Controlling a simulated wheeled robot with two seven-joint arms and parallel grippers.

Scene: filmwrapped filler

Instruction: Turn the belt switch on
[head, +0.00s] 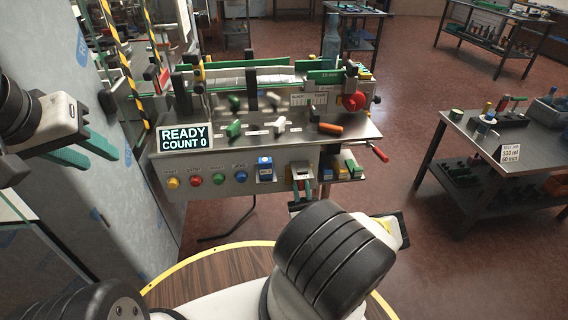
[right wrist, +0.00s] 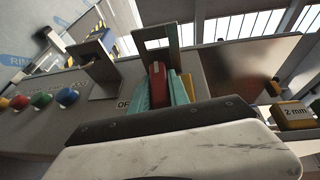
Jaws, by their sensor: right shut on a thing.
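The belt switch shows in the right wrist view as a red lever (right wrist: 158,72) inside a grey upright guard frame (right wrist: 137,42). My right gripper (right wrist: 160,88) has its green fingers shut on the red lever, one on each side. A label starting "OF" is beside it, partly covered. In the head view my right gripper (head: 302,186) is at the lower front of the machine's panel (head: 215,163), and the lever there is hidden or too small to tell. My left gripper (head: 92,150) is open and empty at the left, away from the panel.
The display (head: 185,138) reads "READY COUNT 0". Yellow (head: 173,183), red (head: 195,180), green (head: 218,178) and blue (head: 241,176) buttons line the panel left of my right gripper.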

